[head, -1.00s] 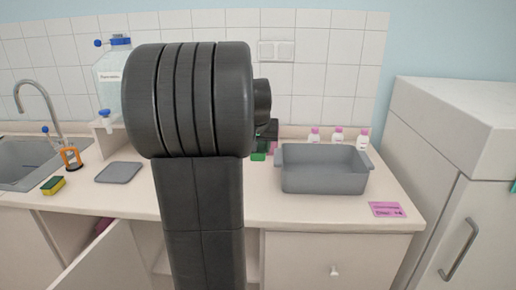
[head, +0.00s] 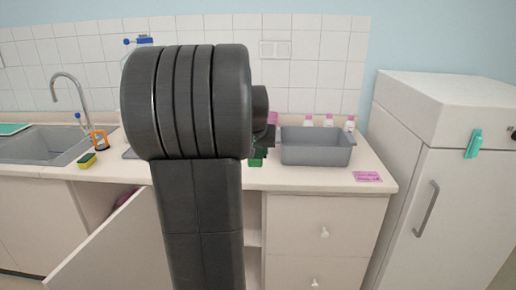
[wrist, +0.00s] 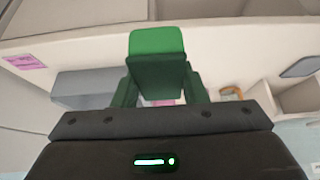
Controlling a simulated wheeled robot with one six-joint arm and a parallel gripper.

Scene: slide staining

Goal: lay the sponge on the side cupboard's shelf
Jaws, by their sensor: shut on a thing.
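My gripper (wrist: 160,92) is shut on a green block (wrist: 157,42), held up with its flat face showing in the wrist view. In the head view my arm hides most of the gripper, and the green block (head: 256,158) shows just right of it, in front of the counter's back part. I cannot tell if this block is a sponge. A yellow and green sponge (head: 87,160) lies on the counter at the left, apart from my gripper. Below the counter a cupboard door (head: 105,247) stands open. A strip of shelf (head: 253,238) shows beside my arm, which hides most of the interior.
A grey basin (head: 316,148) stands on the counter right of my arm, with several pink-capped bottles behind it. A pink card (head: 367,176) lies near the right edge. A white fridge (head: 440,170) stands at the right. The open door sticks out to the front left.

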